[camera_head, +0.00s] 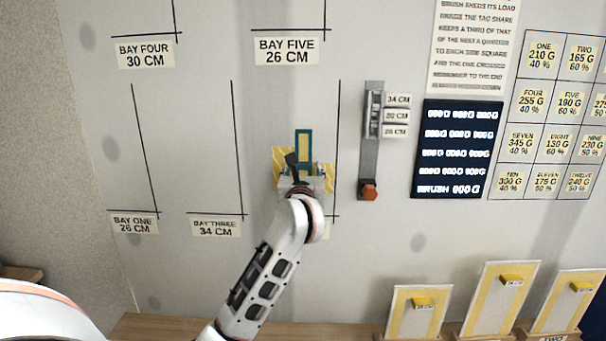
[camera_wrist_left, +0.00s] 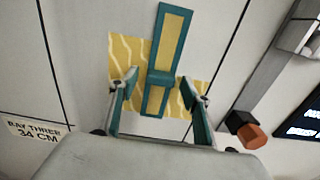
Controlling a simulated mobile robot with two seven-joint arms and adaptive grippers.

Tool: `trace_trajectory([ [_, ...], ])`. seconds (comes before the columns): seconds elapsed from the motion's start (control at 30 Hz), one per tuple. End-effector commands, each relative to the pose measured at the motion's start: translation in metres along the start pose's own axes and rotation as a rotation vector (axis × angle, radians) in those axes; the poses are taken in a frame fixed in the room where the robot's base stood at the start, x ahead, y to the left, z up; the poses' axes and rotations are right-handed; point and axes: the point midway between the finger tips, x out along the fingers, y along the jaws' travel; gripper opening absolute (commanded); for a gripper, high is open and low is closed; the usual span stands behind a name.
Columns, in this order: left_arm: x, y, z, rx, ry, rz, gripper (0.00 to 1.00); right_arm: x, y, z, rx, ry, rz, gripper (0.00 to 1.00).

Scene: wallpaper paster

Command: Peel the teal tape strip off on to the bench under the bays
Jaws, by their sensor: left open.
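The teal tape strip (camera_head: 303,140) is upright on the wall over a yellow patterned paper piece (camera_head: 280,162). In the left wrist view the strip (camera_wrist_left: 181,40) looks like a teal outline with a paler middle and a teal crossbar; its upper end sticks out above the paper (camera_wrist_left: 128,50). My left gripper (camera_head: 302,172) is open in front of the paper, and in the wrist view its fingers (camera_wrist_left: 159,88) stand either side of the strip's lower part. Whether they touch the wall I cannot tell. The wooden bench (camera_head: 165,326) runs below. My right gripper is out of view.
Bay lines and labels such as BAY THREE (camera_head: 214,226) mark the wall. Right of the gripper is a grey rail (camera_head: 368,155) with an orange knob (camera_head: 369,191). A dark board (camera_head: 458,150) hangs beyond. Framed yellow samples (camera_head: 419,312) stand at lower right.

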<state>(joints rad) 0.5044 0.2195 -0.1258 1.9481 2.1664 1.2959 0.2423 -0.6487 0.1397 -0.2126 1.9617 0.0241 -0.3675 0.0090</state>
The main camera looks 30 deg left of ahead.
Motion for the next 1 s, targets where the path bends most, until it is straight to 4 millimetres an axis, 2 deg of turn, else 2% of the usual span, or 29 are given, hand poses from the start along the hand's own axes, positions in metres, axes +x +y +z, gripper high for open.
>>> trace_trajectory([
  [0.23, 0.001, 0.000, 0.000, 0.000, 0.000, 0.000, 0.48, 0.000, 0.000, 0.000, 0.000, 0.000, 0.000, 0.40],
  [0.3, 0.001, 0.000, 0.000, 0.000, 0.000, 0.000, 0.30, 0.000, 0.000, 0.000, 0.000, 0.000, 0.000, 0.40],
  [0.4, 0.001, 0.000, 0.000, 0.000, 0.000, 0.000, 0.08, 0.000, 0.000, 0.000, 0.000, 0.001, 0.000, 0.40],
  [1.0, -0.010, -0.001, -0.001, -0.001, 0.001, -0.002, 0.07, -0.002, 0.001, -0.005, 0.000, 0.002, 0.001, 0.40],
])
